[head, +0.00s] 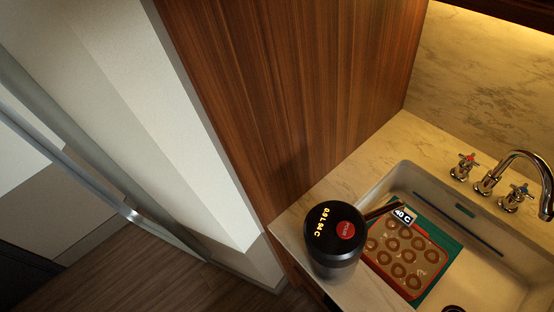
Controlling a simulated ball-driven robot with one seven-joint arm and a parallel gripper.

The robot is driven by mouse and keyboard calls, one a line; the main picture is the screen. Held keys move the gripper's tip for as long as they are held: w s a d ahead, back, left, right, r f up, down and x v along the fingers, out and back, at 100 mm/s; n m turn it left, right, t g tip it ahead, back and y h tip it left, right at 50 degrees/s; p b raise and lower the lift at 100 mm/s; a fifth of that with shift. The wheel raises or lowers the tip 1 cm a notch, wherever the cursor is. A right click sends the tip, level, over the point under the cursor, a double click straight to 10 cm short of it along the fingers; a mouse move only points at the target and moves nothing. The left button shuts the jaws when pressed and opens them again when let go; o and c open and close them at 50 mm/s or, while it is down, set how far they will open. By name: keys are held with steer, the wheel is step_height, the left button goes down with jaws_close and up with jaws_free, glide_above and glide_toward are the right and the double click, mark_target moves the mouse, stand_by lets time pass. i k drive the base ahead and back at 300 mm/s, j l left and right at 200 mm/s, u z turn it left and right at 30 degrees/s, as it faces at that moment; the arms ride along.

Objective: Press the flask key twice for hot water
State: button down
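A black flask (332,258) stands at the left end of the pale marble counter, close to the front edge. Its round lid carries a red key (347,230) on the right and yellow lit characters on the left, too small to read surely. A dark spout points from the lid to the upper right, over the sink. My gripper is not in view, and nothing touches the key.
A sink (480,255) to the right holds a tray (409,258) of ring-shaped pieces on a green mat; a small "40 C" label shows near the spout. A chrome tap (520,163) stands behind. A wooden panel (300,90) rises left of the counter.

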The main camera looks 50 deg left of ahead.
mark_target(345, 230)
steer(key=k+j+u, duration=0.1)
steer(key=k, duration=0.35)
steer(key=k+j, duration=0.15)
steer(key=k, duration=0.35)
steer(key=k+j+u, duration=0.15)
steer(key=k, duration=0.3)
